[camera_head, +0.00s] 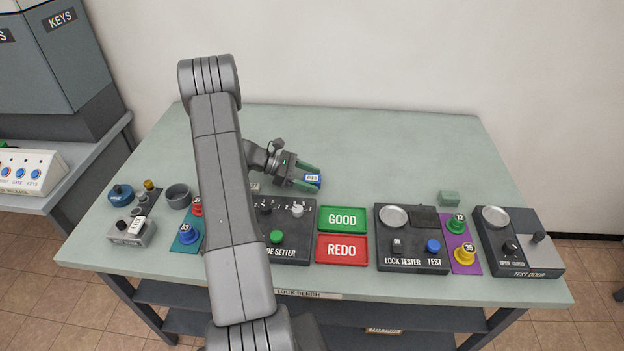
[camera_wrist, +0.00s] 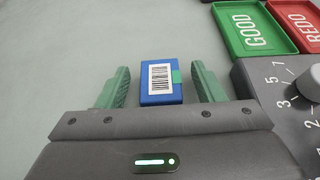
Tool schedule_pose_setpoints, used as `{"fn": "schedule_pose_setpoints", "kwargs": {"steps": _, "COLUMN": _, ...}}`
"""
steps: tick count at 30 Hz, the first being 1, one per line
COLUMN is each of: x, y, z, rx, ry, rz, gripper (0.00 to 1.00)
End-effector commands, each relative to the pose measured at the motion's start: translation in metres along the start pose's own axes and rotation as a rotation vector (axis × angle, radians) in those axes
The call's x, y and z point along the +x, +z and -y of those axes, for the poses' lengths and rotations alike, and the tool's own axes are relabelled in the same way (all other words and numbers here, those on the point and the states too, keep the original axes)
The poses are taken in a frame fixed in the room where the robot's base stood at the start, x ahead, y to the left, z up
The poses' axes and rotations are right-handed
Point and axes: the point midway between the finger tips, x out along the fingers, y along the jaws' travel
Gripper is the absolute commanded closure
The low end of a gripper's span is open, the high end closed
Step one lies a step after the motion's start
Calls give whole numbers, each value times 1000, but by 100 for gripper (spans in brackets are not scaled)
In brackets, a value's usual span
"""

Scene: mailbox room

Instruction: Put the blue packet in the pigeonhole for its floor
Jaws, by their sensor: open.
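The blue packet (camera_head: 313,182) is a small blue block lying on the green bench top beside my gripper's fingertips. A gap shows between the packet and each finger. No pigeonholes are in view.
The green GOOD tray (camera_head: 342,219) and red REDO tray (camera_head: 342,250) lie near the front. The bench's back right (camera_head: 430,145) is clear.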

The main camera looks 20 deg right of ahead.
Motion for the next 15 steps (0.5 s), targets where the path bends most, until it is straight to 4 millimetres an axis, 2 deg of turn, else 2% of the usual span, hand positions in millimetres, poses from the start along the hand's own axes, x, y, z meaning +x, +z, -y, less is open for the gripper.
{"fn": "schedule_pose_setpoints", "kwargs": {"steps": 3, "x": 8, "y": 0, "z": 0, "rx": 0, "ry": -1, "rz": 0, "gripper": 38}}
{"fn": "schedule_pose_setpoints", "kwargs": {"steps": 8, "x": 8, "y": -1, "z": 0, "rx": 0, "ry": 0, "rz": 0, "gripper": 38}}
{"fn": "schedule_pose_setpoints", "kwargs": {"steps": 15, "x": 8, "y": 0, "z": 0, "rx": 0, "ry": 0, "rz": 0, "gripper": 83}}
